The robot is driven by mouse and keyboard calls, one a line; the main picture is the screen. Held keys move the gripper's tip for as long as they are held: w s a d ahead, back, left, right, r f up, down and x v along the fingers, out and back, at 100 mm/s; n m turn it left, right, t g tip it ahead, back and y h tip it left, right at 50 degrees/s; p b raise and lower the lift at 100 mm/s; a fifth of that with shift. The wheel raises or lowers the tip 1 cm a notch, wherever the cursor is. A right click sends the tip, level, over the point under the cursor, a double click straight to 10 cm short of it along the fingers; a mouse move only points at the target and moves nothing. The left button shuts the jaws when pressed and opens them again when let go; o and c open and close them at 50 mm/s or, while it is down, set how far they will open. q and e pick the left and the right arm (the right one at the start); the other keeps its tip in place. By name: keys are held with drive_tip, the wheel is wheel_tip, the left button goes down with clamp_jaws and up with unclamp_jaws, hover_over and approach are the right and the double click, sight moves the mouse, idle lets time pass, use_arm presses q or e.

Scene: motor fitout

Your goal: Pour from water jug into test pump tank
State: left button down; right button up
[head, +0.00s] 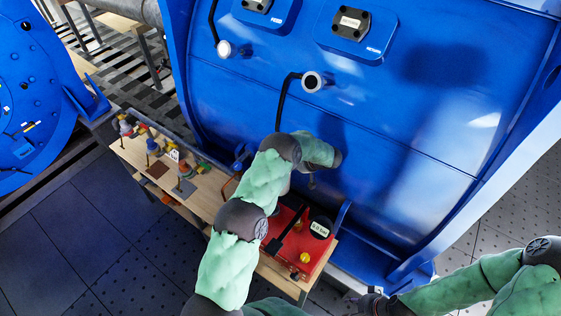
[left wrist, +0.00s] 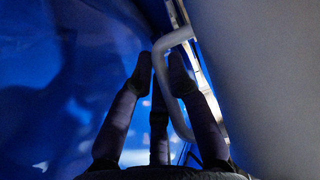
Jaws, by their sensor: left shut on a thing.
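The red test pump tank (head: 316,251) sits on the right end of a wooden bench, with a black lever, a round labelled disc and brass-coloured fittings on it. In the left wrist view the fingers of my left gripper (left wrist: 160,72) are closed around the grey handle of the water jug (left wrist: 275,95), whose smooth grey side fills the right of that view. In the head view my left forearm crosses in front of the blue machine, and the jug and left fingers cannot be made out. My right gripper (head: 373,303) is at the bottom edge, dark and partly cut off.
A large blue motor housing (head: 420,130) stands right behind the bench. The wooden bench (head: 205,205) carries several small fittings and parts at its left. Another blue housing (head: 35,90) is at the far left. Tiled floor (head: 70,235) lies free at lower left.

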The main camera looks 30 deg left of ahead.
use_arm(q)
drive_tip(key=w+f+n+t+b, duration=0.1)
drive_tip(key=b, duration=0.2)
drive_tip(key=f+t+b, duration=0.1)
drive_tip(key=t+b, duration=0.1)
drive_tip(key=b, duration=0.1)
drive_tip(key=shift+w+n, duration=0.4)
idle(0.6)
drive_tip(key=shift+a+r+t, duration=0.1)
drive_tip(key=shift+r+t, duration=0.3)
drive_tip(key=shift+r, duration=0.05)
idle(0.9)
drive_tip(key=shift+r, duration=0.2)
drive_tip(key=shift+w+r+n+t+b, duration=0.1)
drive_tip(key=shift+r+n+t+b, duration=0.3)
drive_tip(key=shift+r, duration=0.1)
idle(0.9)
drive_tip(key=shift+r, duration=0.2)
